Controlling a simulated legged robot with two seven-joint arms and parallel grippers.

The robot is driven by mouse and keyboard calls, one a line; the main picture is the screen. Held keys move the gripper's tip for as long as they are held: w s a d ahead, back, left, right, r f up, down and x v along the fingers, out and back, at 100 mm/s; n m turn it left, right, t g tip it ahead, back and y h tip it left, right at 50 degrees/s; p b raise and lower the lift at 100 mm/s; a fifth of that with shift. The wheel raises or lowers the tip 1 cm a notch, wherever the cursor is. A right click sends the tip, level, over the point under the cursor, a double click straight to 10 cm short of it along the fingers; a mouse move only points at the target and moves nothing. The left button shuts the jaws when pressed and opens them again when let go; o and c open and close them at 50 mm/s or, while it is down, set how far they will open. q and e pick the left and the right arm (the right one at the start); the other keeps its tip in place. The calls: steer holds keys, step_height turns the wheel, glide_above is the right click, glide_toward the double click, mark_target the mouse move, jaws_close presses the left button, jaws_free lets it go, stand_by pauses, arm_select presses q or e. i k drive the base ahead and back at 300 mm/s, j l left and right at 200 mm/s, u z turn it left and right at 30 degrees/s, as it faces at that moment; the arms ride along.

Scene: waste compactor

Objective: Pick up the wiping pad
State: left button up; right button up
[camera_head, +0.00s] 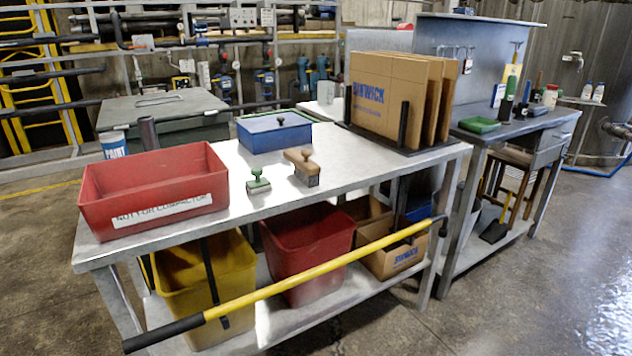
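Two small hand tools stand on the grey metal table (225,225). One is a small pad with a green knob handle (258,182), close to the red bin. The other is a wooden-handled block with a dark base (302,167), just to its right and a little farther back. I cannot tell for certain which of the two is the wiping pad. Both stand apart from each other with nothing on top of them. Neither of my grippers shows in the head view.
A red bin (150,190) labelled "NOT FOR COMPACTOR" stands left on the table. A blue box (274,132) and upright cardboard (390,95) stand behind. A yellow bar (300,287) runs across the table's front. Below are yellow (205,280) and red bins (305,250).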

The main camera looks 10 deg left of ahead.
mark_target(258, 184)
steer(key=u, duration=0.8)
